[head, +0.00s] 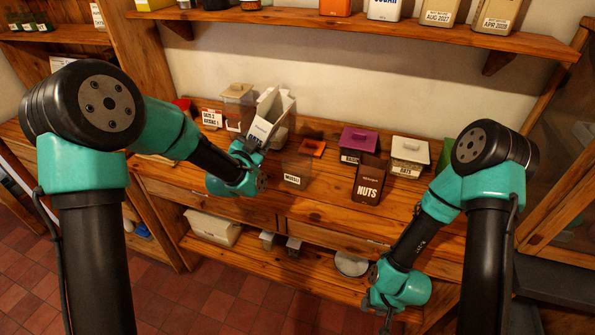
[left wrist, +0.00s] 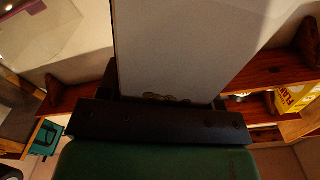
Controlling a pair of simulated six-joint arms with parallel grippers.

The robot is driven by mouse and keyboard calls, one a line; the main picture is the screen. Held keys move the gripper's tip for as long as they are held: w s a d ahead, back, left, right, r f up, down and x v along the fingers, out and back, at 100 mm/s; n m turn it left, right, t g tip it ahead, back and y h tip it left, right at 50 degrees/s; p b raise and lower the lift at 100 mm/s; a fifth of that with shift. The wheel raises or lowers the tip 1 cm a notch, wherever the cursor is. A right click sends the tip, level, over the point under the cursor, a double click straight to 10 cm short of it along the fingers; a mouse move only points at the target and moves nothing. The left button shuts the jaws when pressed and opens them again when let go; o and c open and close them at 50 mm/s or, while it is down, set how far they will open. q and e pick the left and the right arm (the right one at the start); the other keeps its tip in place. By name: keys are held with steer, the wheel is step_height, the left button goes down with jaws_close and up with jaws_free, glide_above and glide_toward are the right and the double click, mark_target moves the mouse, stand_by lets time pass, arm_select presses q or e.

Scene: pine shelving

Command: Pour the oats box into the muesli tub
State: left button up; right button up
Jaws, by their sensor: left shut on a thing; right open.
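The white oats box (head: 268,122) is held in my left gripper (head: 254,155), above the back left of the counter. Its open flaps point up and to the right, so it looks slightly tilted. In the left wrist view the pale box (left wrist: 185,45) rises from between the jaws, with a few flakes near its lower edge. The muesli tub, known by its label (head: 292,180), stands on the counter to the right of and below the box. Its clear walls are hard to make out, and I cannot tell its contents. My right gripper (head: 385,318) is open and empty, low at the front right.
A dark nuts box (head: 369,184) stands right of the tub. Behind are a purple-lidded container (head: 358,140), a pale-lidded oats container (head: 410,150) and an orange item (head: 312,147). A tan-lidded jar (head: 237,98) stands left of the held box. A shelf runs overhead.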

arm_select(q)
steer(key=shift+a, duration=0.1)
steer(key=shift+w+a+f+m, duration=0.2)
steer(key=shift+a+f+m, duration=0.2)
steer(key=shift+m, duration=0.3)
steer(key=shift+a+f+m, duration=0.2)
steer(key=shift+f+m, duration=0.15)
steer(key=shift+m, duration=0.35)
steer(key=shift+f, duration=0.1)
steer(key=shift+w+a+f+m, duration=0.1)
steer(key=shift+f+m, duration=0.3)
steer(key=shift+m, duration=0.2)
